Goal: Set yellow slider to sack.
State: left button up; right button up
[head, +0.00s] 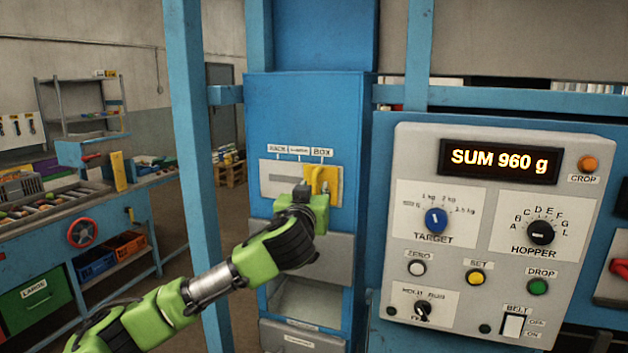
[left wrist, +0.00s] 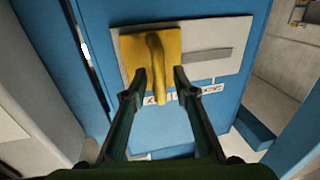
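The yellow slider (head: 322,184) sits at the right end of its slot, below the label reading BOX (head: 322,152). Its plate and raised handle also show in the left wrist view (left wrist: 132,48). The label at the left end (head: 278,149) seems to read SACK; the middle label is too small to read. My left gripper (head: 318,192) is at the slider, partly hiding its lower part. In the left wrist view its two fingers (left wrist: 160,75) stand apart on either side of the handle, with gaps visible. My right gripper is not in view.
The slider's pale plate (head: 277,180) is on a blue column. To the right is a grey control panel (head: 417,262) with knobs, buttons and a display reading SUM 960 g. A blue post (head: 190,120) stands left of the column. A blue workbench with bins is further left.

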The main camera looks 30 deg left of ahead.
pick_arm(q)
jog(key=shift+w+a, duration=0.2)
jog(key=shift+w, duration=0.3)
grip_shut()
jog(key=shift+a, duration=0.1)
